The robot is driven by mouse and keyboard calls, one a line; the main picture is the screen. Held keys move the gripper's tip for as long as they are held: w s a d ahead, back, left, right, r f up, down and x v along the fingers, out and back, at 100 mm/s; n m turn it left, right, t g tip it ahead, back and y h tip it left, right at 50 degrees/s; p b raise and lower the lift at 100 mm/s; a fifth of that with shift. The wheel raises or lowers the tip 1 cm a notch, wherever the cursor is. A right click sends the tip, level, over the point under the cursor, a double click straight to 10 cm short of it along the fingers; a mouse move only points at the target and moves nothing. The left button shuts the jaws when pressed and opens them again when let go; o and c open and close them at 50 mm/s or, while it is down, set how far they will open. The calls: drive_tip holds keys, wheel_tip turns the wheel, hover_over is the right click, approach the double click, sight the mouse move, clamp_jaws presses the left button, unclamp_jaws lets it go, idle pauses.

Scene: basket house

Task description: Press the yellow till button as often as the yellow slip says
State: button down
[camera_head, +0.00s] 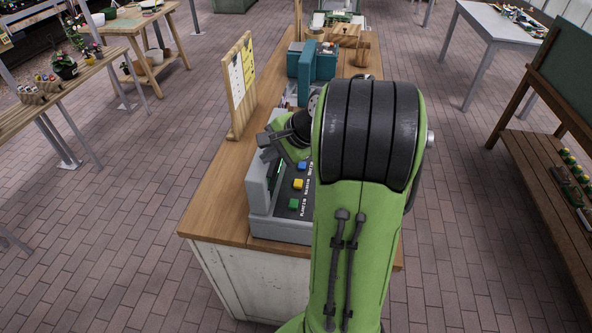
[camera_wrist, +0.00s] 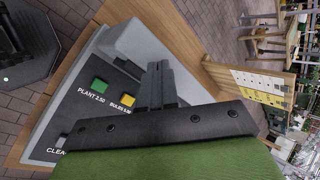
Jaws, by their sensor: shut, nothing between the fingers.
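The grey till (camera_head: 263,188) stands on the wooden counter, its dark key panel showing coloured buttons. The yellow button (camera_head: 298,184) lies between a green one (camera_head: 293,204) and a blue one (camera_head: 302,165). In the wrist view the yellow button (camera_wrist: 127,98) sits beside the green button (camera_wrist: 99,84), labelled PLANT 2.50. My gripper (camera_head: 265,147) is shut and empty, above the till; in the wrist view its fingertips (camera_wrist: 160,68) show past the yellow button, and I cannot tell their height above the panel. The yellow slip (camera_head: 249,63) is on an upright wooden board; its writing is too small to read.
The wooden board (camera_head: 229,87) stands on the counter (camera_head: 213,190) behind the till. A teal machine (camera_head: 305,62) stands farther back. My arm hides the right part of the till. Plant tables (camera_head: 40,107) are at left, a bench (camera_head: 545,175) at right, with brick floor between.

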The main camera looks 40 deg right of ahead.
drive_tip(key=d+f+m+t+p, duration=0.1)
drive_tip(key=d+f+m, duration=0.2)
drive_tip(key=d, duration=0.6)
drive_tip(key=m, duration=0.2)
drive_tip(key=shift+s+m, duration=0.35)
drive_tip(key=shift+m, duration=0.05)
drive_tip(key=b, duration=0.8)
hover_over(301, 184)
wheel_tip(301, 184, down, 8)
drive_tip(key=shift+r, duration=0.1)
drive_tip(key=shift+f, duration=0.55)
drive_tip(key=shift+f, duration=0.1)
drive_tip(key=shift+f, duration=0.3)
